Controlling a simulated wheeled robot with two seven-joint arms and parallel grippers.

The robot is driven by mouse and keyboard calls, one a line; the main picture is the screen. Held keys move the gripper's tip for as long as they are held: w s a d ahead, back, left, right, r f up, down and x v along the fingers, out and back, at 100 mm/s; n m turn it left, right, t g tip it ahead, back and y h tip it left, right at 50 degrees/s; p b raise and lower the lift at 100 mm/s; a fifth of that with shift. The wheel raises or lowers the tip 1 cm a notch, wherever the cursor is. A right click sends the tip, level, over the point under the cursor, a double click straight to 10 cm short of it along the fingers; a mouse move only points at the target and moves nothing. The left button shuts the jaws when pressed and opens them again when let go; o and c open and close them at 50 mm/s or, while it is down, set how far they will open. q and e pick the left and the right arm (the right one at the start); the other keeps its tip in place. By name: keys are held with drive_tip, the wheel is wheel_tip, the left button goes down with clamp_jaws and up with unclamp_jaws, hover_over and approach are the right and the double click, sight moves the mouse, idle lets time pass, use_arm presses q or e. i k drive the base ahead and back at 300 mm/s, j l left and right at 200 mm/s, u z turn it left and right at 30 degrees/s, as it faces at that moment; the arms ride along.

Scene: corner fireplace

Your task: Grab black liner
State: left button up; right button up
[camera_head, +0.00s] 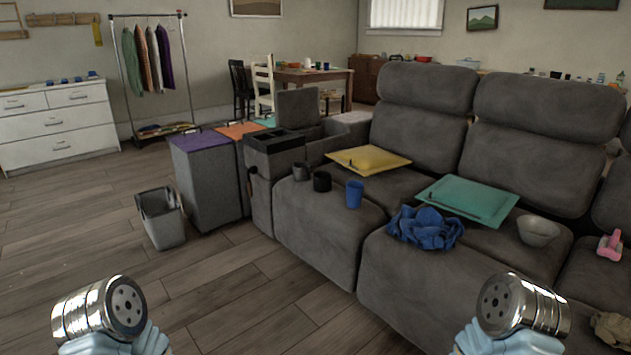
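A small grey waste bin (165,228) stands on the wood floor left of the sofa. Something dark shows inside its open top, perhaps a black liner (158,203), but I cannot make it out clearly. A black cup-shaped thing (322,181) stands on the sofa's left seat, between a grey cup (301,172) and a blue cup (354,194). I cannot tell which dark item is the liner. Metal and light-blue parts of my two arms show at the bottom left and bottom right. Neither gripper's fingers are in view.
A tall grey hamper (208,178) stands behind the bin. Floor at the left is clear.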

sight(322, 180)
drive_tip(key=z, duration=0.4)
drive_tip(key=i+j+z, duration=0.4)
drive_tip(key=j+z, duration=0.2)
drive_tip(key=i+j+z, duration=0.15)
drive_tip(key=j+z, duration=0.15)
drive_tip(key=j, duration=0.1)
